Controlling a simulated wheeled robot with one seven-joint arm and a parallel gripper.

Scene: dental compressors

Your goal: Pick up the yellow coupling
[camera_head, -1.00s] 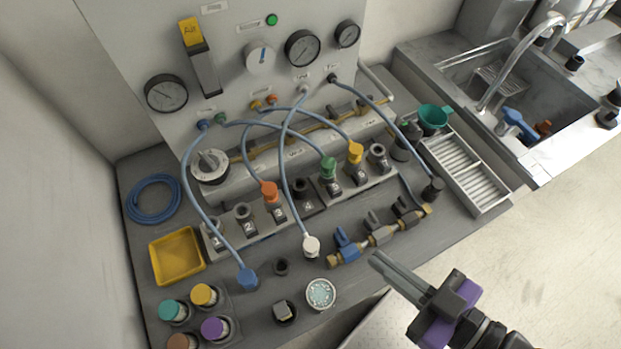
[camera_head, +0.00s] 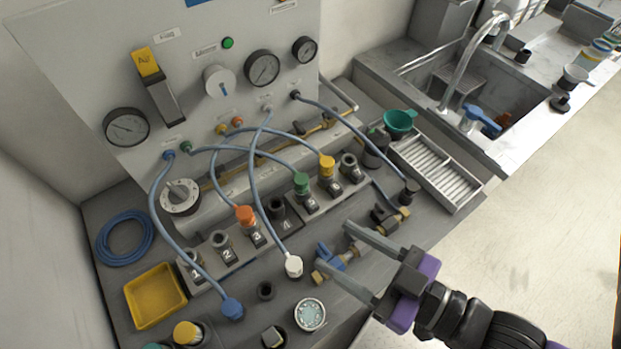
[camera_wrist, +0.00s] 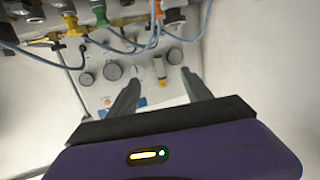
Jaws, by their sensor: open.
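The yellow coupling (camera_head: 326,166) sits upright on a numbered port in the right-hand port block, with a blue hose running from it up to the panel. It also shows near the top left of the wrist view (camera_wrist: 71,24). My gripper (camera_head: 341,252) is open and empty, its two fingers spread, over the front of the bench. It is nearer the front edge than the coupling and to its right, not touching it. In the wrist view my gripper (camera_wrist: 160,78) points toward the gauge panel.
A green coupling (camera_head: 301,184) stands just left of the yellow one, with an orange coupling (camera_head: 245,215) further left. An empty port (camera_head: 349,166) is on its right. A blue-handled valve manifold (camera_head: 331,258) lies below my fingers. Hoses arch behind. A slatted tray (camera_head: 440,172) is at right.

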